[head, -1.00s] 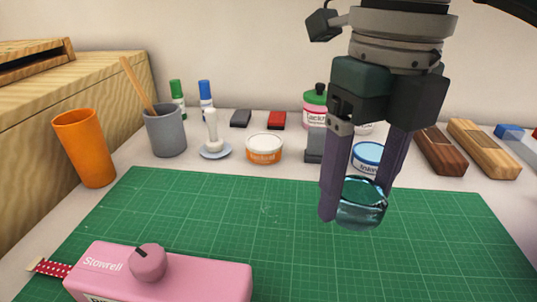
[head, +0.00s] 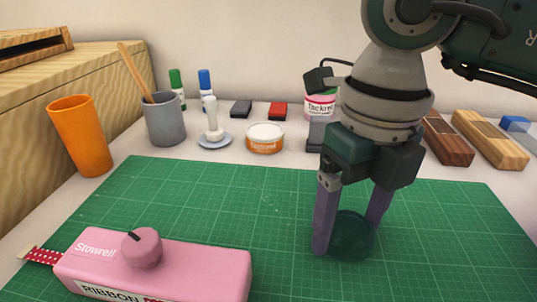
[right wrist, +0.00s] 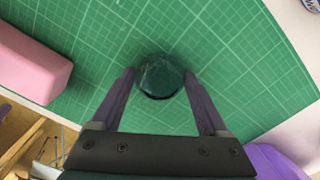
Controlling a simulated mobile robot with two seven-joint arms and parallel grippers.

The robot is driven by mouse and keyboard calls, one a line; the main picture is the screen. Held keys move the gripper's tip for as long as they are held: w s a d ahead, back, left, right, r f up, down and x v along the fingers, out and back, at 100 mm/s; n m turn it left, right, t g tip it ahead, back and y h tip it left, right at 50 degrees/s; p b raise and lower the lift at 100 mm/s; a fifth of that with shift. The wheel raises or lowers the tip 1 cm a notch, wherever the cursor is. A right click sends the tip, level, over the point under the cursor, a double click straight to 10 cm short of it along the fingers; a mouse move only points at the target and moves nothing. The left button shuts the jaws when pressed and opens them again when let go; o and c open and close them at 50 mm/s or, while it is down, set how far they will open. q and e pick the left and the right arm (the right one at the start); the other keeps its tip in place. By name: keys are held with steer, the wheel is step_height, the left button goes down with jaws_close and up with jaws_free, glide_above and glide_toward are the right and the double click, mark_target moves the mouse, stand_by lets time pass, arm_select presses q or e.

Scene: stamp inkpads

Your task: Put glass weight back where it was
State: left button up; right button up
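The glass weight (head: 353,240) is a round, dark teal, see-through piece low over the green cutting mat (head: 215,200). It looks to be at or very near the mat surface. My right gripper (head: 346,238) points down with its two purple fingers on either side of the weight, shut on it. In the right wrist view the weight (right wrist: 160,77) sits between the fingertips (right wrist: 159,74), which are against its sides or nearly so. My left gripper is not in view.
A pink ribbon box (head: 185,268) lies at the front left of the mat. Behind the mat stand an orange cup (head: 80,135), a grey cup (head: 165,122), an orange-white tub (head: 265,138) and wooden blocks (head: 490,140). The mat's middle is clear.

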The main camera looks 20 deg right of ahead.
mark_target(351, 223)
steer(key=o, duration=0.3)
steer(key=shift+r, duration=0.1)
steer(key=shift+r, duration=0.3)
step_height(351, 223, up, 12)
steer(key=p, duration=0.3)
steer(key=shift+f, duration=0.2)
steer(key=shift+d, duration=0.1)
